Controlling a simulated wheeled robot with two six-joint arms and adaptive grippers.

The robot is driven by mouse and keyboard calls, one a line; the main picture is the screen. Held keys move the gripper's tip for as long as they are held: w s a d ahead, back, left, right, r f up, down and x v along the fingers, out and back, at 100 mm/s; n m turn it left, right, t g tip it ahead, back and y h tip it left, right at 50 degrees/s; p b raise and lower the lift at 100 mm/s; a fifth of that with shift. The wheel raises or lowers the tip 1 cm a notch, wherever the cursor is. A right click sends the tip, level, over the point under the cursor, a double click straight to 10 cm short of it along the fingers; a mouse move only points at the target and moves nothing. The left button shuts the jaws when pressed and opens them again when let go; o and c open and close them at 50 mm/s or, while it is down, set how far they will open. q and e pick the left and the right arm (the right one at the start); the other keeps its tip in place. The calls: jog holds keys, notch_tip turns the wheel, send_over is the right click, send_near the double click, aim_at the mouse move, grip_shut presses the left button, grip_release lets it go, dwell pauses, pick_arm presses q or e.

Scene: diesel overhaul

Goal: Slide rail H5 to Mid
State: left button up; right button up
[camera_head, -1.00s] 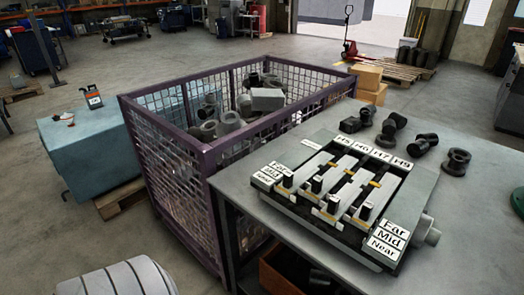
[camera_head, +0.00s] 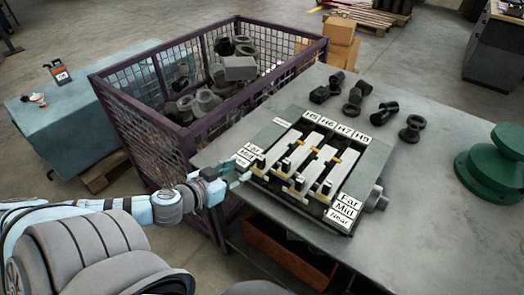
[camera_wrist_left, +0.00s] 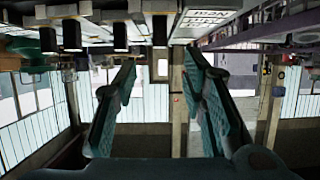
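The grey slide block (camera_head: 290,204) lies on the table with several pale rails side by side, each with a black knob. Rail H5 (camera_head: 284,144) is the leftmost, below the H5 label (camera_head: 311,116). Its knob (camera_head: 261,162) stands upright near the left Far/Mid/Near labels (camera_head: 246,156); I cannot tell exactly which mark it meets. My left gripper (camera_head: 240,173) is just left of this knob, apparently apart from it. In the left wrist view its fingers (camera_wrist_left: 160,85) are spread with nothing between them, and several black knobs (camera_wrist_left: 73,36) show at upper left. My right gripper is out of view.
A purple mesh crate (camera_head: 150,139) with grey parts stands left of the table. Several black fittings (camera_head: 383,113) lie behind the block, and a green flanged part (camera_head: 494,165) stands at right. The table (camera_head: 420,225) is clear at front right.

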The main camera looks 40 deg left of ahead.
aim_at(259, 160)
pick_arm(q)
jog(key=b+x, duration=0.5)
jog(key=f+b+x, duration=0.1)
jog(key=b+x, duration=0.1)
jog(key=shift+a+f, duration=0.1)
jog(key=shift+f, duration=0.15)
jog(key=x, duration=0.2)
jog(key=r+b+x, duration=0.1)
jog(key=x, duration=0.2)
jog(key=shift+w, duration=0.2)
jog(key=shift+r, duration=0.1)
grip_shut()
